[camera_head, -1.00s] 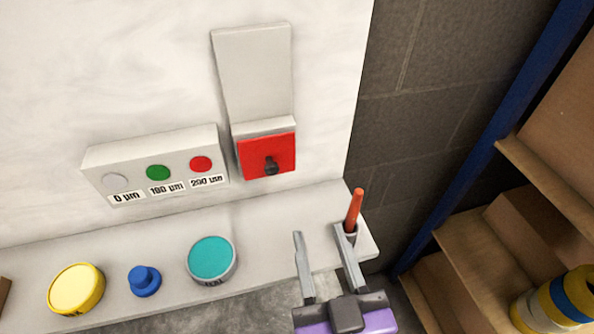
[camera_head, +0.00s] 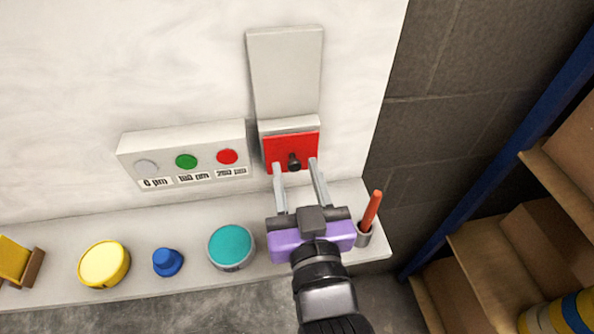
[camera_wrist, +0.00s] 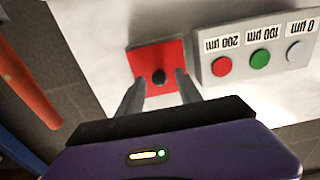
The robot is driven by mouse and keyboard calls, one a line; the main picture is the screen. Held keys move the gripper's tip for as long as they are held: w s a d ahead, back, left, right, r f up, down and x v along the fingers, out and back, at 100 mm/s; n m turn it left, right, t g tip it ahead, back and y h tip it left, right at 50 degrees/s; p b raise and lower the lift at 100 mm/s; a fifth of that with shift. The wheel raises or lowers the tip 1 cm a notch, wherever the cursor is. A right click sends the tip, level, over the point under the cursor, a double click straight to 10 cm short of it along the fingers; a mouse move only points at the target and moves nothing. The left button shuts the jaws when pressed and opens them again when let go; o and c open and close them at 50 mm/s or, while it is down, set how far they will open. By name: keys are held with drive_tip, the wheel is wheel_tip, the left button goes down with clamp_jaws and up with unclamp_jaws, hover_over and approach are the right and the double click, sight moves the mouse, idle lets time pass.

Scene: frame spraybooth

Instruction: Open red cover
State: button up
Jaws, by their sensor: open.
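The red cover (camera_head: 280,147) is a square red panel with a dark knob (camera_head: 294,162) on it, at the lower end of a grey wall box. It looks shut. In the wrist view the red cover (camera_wrist: 150,58) and its knob (camera_wrist: 159,77) show beyond my fingers. My gripper (camera_head: 296,168) is open, with its fingertips at the lower part of the cover, one on each side of the knob. I cannot tell whether the fingers touch the cover or the knob.
A button box (camera_head: 185,148) with grey, green and red buttons is left of the cover. A shelf (camera_head: 205,278) below holds yellow (camera_head: 104,264), blue (camera_head: 168,263) and teal (camera_head: 231,247) items. An orange stick stands in a holder (camera_head: 364,236) close right of my gripper.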

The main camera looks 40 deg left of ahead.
clamp_jaws()
idle(1.4)
